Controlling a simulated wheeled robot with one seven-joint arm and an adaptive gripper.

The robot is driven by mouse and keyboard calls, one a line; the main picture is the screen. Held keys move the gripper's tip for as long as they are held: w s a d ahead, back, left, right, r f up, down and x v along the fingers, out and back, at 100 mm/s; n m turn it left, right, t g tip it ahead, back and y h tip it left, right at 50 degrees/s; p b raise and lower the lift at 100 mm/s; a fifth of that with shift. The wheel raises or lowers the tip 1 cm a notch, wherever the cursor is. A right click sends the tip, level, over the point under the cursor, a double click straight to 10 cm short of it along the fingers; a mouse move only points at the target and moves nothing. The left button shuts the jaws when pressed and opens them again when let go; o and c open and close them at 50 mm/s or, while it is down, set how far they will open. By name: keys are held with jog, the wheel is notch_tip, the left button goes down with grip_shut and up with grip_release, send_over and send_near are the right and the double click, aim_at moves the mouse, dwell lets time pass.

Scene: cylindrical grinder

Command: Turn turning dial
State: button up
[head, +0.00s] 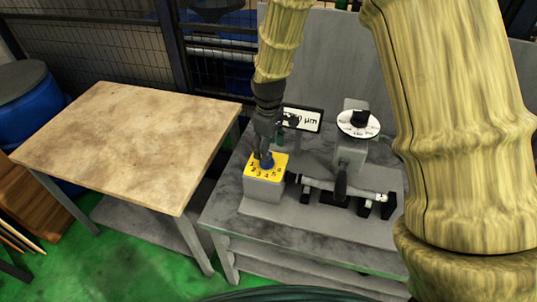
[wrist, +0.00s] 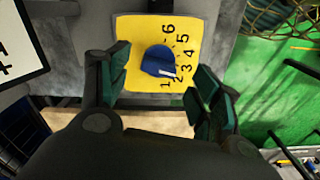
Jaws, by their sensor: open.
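The turning dial is a blue knob (wrist: 159,61) with a white pointer on a yellow plate (wrist: 193,22) marked 1 to 6. In the wrist view the pointer is near the 2. In the head view the yellow plate (head: 253,171) tops a grey box (head: 262,190) on the grey machine table, and the blue knob (head: 267,160) is partly hidden by my gripper. My gripper (head: 263,153) points down over the knob. In the wrist view my gripper (wrist: 160,85) is open, with its green-padded fingers on either side of the lower plate.
A display reading in µm (head: 301,119) stands behind the box. A round white dial with a black knob (head: 358,123) and a horizontal grey cylinder (head: 345,190) are to the right. A bare wooden-topped table (head: 120,140) is at left.

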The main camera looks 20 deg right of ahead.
aim_at(271, 164)
jog(key=shift+f+p, duration=0.65)
jog(key=shift+f, duration=1.7)
jog(key=c, duration=1)
